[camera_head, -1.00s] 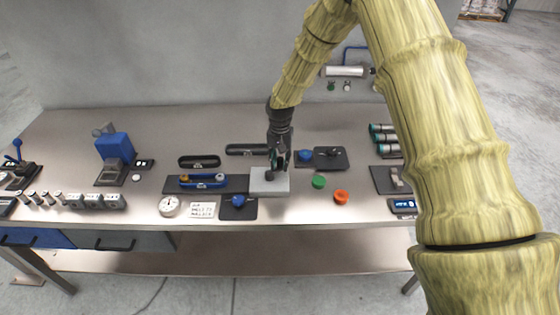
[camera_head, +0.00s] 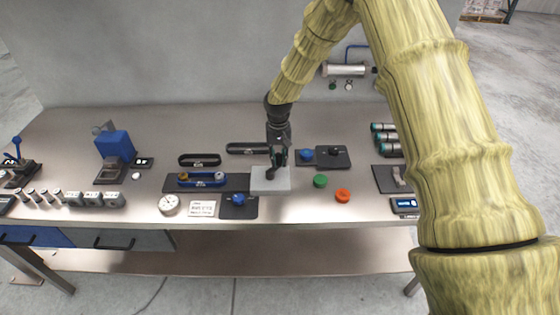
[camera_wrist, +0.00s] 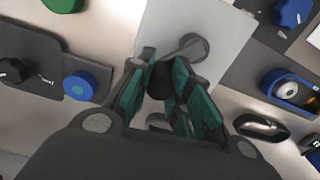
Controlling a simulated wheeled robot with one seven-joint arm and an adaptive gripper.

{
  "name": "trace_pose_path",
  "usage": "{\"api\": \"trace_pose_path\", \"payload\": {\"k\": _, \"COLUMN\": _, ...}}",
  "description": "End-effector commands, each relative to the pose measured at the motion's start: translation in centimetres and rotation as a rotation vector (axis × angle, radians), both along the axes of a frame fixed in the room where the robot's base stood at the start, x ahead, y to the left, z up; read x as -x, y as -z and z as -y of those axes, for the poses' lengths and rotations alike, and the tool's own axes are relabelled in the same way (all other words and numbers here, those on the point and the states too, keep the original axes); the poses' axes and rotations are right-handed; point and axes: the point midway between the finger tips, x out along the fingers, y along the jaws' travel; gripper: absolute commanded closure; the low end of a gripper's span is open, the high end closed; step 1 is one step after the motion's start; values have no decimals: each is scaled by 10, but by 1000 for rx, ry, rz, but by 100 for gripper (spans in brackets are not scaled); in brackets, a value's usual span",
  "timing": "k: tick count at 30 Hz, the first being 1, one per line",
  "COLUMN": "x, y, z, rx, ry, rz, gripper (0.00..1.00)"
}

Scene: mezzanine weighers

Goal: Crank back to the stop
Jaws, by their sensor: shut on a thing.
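The crank is a dark arm turning on a hub (camera_wrist: 190,46) on top of a light grey block (camera_head: 272,186) at the front middle of the bench. In the wrist view, the crank's dark knob sits between the two green-padded fingers of my gripper (camera_wrist: 162,76), which is shut on it. In the head view, my gripper (camera_head: 278,160) reaches down from behind onto the block's back part. My fingers hide part of the knob, and no separate stop can be made out.
A dark plate with a blue knob (camera_head: 238,199) lies close in front-left of the block. A blue linkage (camera_head: 202,183) is at its left. Green (camera_head: 320,181) and orange (camera_head: 343,196) buttons stand right. A black panel (camera_head: 333,157) lies behind-right.

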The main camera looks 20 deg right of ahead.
Motion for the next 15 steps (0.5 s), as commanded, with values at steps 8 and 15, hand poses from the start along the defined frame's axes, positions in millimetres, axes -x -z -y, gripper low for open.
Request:
{"api": "trace_pose_path", "payload": {"k": 8, "x": -11, "y": 0, "z": -7, "rx": 0, "ry": -263, "rz": 4, "gripper": 100}}
{"api": "trace_pose_path", "payload": {"k": 15, "x": -18, "y": 0, "z": -16, "rx": 2, "ry": -492, "rz": 6, "gripper": 100}}
